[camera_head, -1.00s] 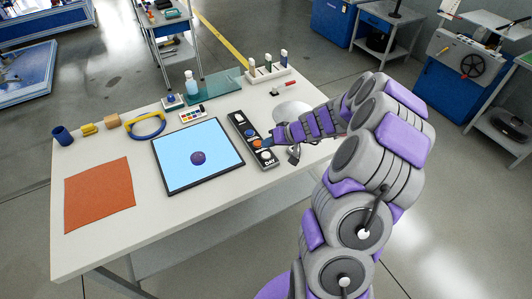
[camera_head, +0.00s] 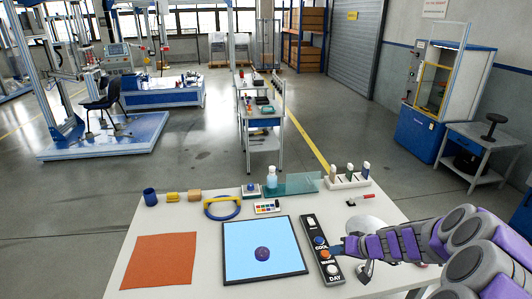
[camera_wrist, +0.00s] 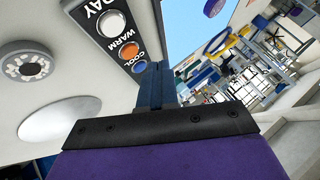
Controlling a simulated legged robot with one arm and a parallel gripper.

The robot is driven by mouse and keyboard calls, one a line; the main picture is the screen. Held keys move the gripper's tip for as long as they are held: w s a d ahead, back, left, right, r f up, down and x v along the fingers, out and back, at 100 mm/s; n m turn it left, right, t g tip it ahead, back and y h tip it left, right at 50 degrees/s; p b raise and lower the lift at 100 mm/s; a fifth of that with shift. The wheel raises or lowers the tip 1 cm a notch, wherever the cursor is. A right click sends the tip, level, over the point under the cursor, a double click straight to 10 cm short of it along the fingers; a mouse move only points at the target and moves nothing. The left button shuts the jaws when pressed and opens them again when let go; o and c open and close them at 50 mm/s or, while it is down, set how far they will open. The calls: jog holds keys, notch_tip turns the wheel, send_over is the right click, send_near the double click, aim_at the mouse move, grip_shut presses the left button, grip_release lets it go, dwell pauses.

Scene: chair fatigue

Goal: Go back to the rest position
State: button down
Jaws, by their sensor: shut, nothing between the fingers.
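My gripper (camera_head: 340,247) is at the right part of the white table, with its tip over the dark button panel (camera_head: 323,250) marked COOL, WARM and DAY. In the wrist view the blue fingers (camera_wrist: 154,84) are together with nothing between them, and their tips are close to the blue COOL button (camera_wrist: 138,66). I cannot tell whether they touch it. The orange WARM button (camera_wrist: 129,49) and the white DAY button (camera_wrist: 111,22) show beside it. My purple and grey arm reaches in from the right.
The white table (camera_head: 205,245) holds a blue screen (camera_head: 263,255) with a dark round object, an orange cloth (camera_head: 160,260), a blue-yellow hoop (camera_head: 222,207) and a rack of bottles (camera_head: 347,180). A round white plate (camera_head: 371,228) lies by my arm. Open floor surrounds the table.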

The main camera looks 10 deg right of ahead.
jog(key=s+a+r+n+g, duration=0.1)
jog(key=s+a+r+g, duration=0.1)
jog(key=s+a+r, duration=0.4)
jog(key=s+a+r+n+g, duration=0.1)
jog(key=s+a+g, duration=0.1)
jog(key=s+a, duration=0.35)
jog(key=s+a+r+n+g, duration=0.1)
jog(key=s+a+r, duration=0.25)
jog(key=a, duration=0.45)
jog(key=s+d+r+g+h, duration=0.1)
jog(key=s+h, duration=0.1)
jog(key=s, duration=0.6)
jog(key=s+d+r+m+g+h, duration=0.1)
jog(key=s+h, duration=0.1)
jog(key=s, duration=0.6)
jog(key=s+d+g+h, duration=0.1)
jog(key=s+g, duration=0.1)
jog(key=s, duration=0.6)
jog(key=shift+r+m+h, duration=0.3)
jog(key=shift+r+h, duration=0.1)
jog(key=shift+w, duration=0.1)
dwell(0.5)
